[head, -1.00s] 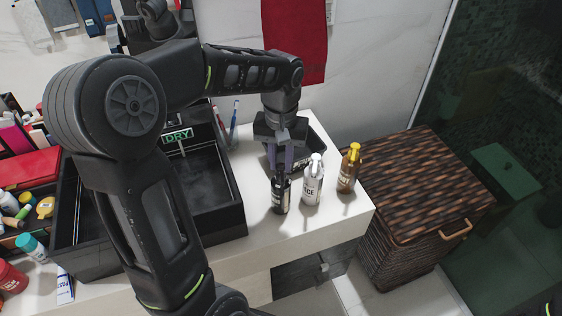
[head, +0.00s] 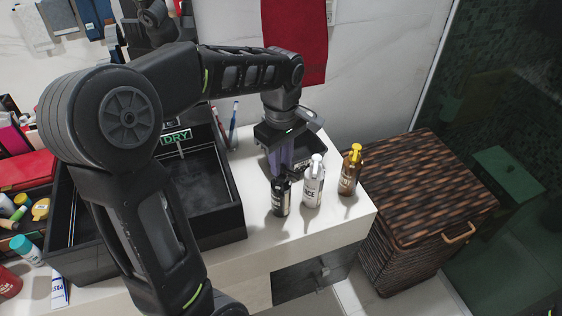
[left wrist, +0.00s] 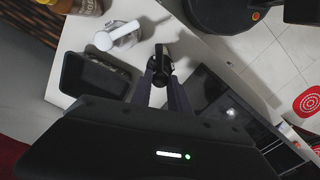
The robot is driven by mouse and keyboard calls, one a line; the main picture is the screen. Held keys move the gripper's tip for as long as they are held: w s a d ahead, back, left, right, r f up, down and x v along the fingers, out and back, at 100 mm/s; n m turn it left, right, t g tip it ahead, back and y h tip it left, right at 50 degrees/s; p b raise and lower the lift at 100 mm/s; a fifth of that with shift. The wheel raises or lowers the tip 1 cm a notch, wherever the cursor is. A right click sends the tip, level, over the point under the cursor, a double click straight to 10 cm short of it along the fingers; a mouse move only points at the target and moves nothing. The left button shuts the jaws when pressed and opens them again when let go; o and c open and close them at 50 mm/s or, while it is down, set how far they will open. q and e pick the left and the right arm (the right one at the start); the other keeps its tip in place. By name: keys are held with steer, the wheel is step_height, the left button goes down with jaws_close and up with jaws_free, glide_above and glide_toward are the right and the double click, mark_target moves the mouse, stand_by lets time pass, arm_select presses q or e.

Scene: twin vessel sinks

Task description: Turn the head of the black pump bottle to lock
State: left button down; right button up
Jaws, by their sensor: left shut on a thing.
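The black pump bottle (head: 280,198) stands upright on the white counter, left of a white pump bottle (head: 313,182) and a brown bottle with a yellow pump (head: 350,168). My left gripper (head: 281,172) reaches down from above and is shut on the black bottle's pump head. In the left wrist view the black pump head (left wrist: 160,66) sits between the fingertips, and the white bottle (left wrist: 118,36) stands beside it. The fingers partly hide the head. My right gripper is not in view.
A black tray (head: 312,154) lies behind the bottles. A black sink (head: 222,222) stands to the left. A cup with toothbrushes (head: 232,128) is behind. A wicker hamper (head: 425,190) stands right of the counter edge.

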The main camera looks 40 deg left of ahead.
arm_select(q)
steer(key=shift+n, duration=1.4)
steer(key=c, duration=1.2)
jaws_free()
step_height(320, 180, up, 8)
steer(key=shift+f, duration=0.1)
